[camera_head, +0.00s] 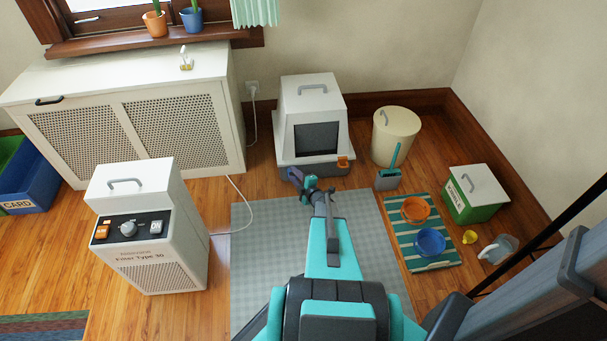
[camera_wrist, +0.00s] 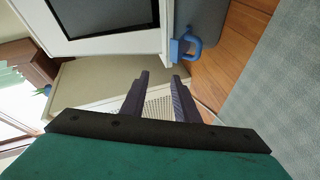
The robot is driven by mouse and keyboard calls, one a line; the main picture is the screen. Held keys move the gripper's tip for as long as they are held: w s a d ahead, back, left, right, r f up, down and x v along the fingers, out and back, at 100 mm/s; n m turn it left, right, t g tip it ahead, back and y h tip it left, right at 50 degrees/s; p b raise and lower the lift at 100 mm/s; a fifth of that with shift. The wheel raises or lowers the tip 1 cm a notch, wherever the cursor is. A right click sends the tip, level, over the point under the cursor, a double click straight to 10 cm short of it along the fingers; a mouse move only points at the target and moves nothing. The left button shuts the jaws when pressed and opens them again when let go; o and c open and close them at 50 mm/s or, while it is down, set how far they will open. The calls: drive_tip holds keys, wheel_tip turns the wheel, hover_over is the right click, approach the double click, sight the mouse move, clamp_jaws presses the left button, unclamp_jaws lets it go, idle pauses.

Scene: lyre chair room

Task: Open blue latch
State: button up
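The blue latch (camera_wrist: 186,48) shows in the wrist view as a small looped handle at the corner of the white-and-grey box. The box (camera_head: 312,104) stands against the back wall in the head view, with a dark front panel and grey base. My gripper (camera_wrist: 160,78) is open and empty, its two dark fingers apart. The latch lies just beyond the fingertips, nearer the right finger, and I see no grip on it.
An orange latch (camera_head: 343,161) is on the box's right front. A cream bin (camera_head: 395,135) and a grey scoop holder (camera_head: 388,180) stand to the right. A white filter unit (camera_head: 150,235) stands left, with a white cable (camera_head: 240,200) on the floor. The grey mat (camera_head: 255,270) is clear.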

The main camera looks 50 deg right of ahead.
drive_tip(key=s+a+r+m+g+p, duration=0.25)
drive_tip(key=a+r+p, duration=0.25)
drive_tip(key=a+p, duration=0.25)
drive_tip(key=s+a+r+m+g+p, duration=0.2)
drive_tip(key=a+r+m+g+p, duration=0.15)
drive_tip(key=a+p, duration=0.45)
drive_tip(key=s+a+r+m+g+p, duration=0.2)
drive_tip(key=a+r+g+p, duration=0.3)
drive_tip(key=a, duration=0.4)
drive_tip(key=s+a+r+m+g+y+p, duration=0.3)
drive_tip(key=s+a+r+g+p, duration=0.6)
drive_tip(key=s+a+r+p, duration=0.8)
drive_tip(key=s+a+r+y, duration=0.1)
drive_tip(key=s+a+r, duration=0.4)
drive_tip(key=s+a, duration=0.2)
drive_tip(key=shift+s+a+r, duration=0.2)
drive_tip(key=shift+a+r, duration=0.2)
drive_tip(key=shift+a, duration=0.3)
